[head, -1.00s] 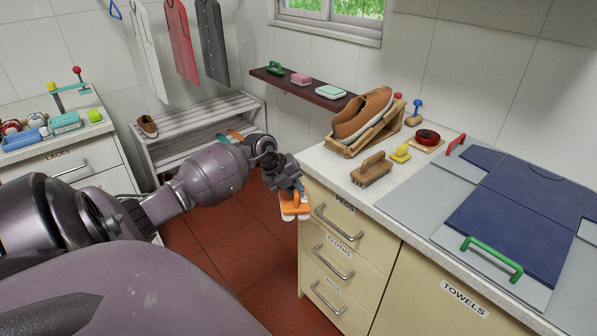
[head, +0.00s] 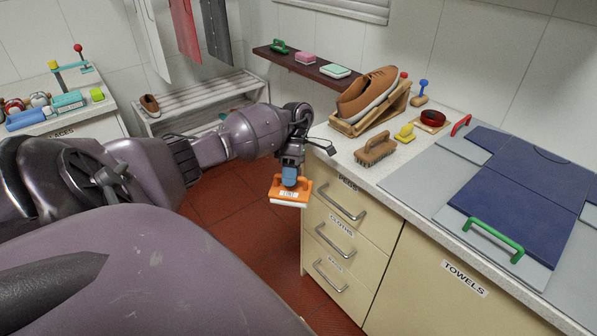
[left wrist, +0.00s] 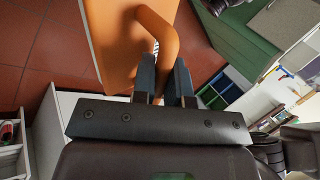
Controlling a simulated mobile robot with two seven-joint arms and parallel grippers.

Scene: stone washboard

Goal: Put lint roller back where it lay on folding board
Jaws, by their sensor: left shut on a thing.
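My left gripper (head: 289,179) is shut on an orange handled tool (head: 281,190) with a pale underside, held in the air in front of the drawers. In the left wrist view the fingers (left wrist: 163,78) close on the handle of this orange tool (left wrist: 110,35). I see no clear roller on it, so I cannot tell whether it is the lint roller. The grey folding board (head: 420,191) lies on the counter at right, a blue garment (head: 505,208) spread over it. It has a green handle (head: 494,240) and a red handle (head: 461,125). My right gripper is out of view.
A wooden brush (head: 375,151), a yellow tool (head: 404,132), a red round item (head: 432,118) and a brown shoe (head: 367,93) on a wooden stand occupy the counter's left part. A dark shelf (head: 305,65) is behind. The red floor (head: 235,220) is open below the gripper.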

